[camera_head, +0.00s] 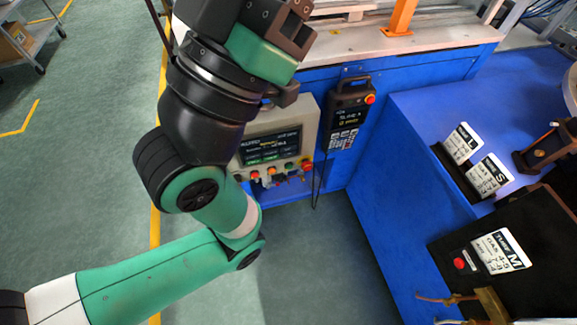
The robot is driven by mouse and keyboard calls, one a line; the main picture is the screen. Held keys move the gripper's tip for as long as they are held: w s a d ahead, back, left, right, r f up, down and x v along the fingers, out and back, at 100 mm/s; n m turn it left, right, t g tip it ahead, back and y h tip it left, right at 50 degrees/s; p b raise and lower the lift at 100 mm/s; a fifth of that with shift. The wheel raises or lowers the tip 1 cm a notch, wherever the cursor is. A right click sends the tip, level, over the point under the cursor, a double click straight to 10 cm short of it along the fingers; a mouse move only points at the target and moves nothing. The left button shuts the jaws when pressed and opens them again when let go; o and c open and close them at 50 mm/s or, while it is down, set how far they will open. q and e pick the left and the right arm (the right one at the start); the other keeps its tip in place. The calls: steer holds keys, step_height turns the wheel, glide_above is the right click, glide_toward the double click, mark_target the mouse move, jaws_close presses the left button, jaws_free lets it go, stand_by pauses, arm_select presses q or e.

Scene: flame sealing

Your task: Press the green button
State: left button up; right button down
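The control panel (309,128) is a pale box with a dark lit screen on the blue machine front, right of my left wrist. A row of small buttons runs along its lower edge. A green button (288,168) appears to sit there, between an orange-red button (254,174) and a larger red knob (307,165); they are small and hard to tell apart. My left gripper (298,45) is above the panel, apart from the buttons. I cannot tell whether its fingers are open or shut. My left forearm and wrist cover the panel's left side. I do not see my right gripper.
A dark handheld controller (348,112) with a red knob hangs right of the panel, its cable below. A blue bench (385,190) on the right carries labelled cards (489,176) and a black box (530,275). Grey floor (310,270) lies open in front.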

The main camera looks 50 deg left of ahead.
stand_by(0.3)
arm_select(q)
jaws_close()
stand_by(1.6)
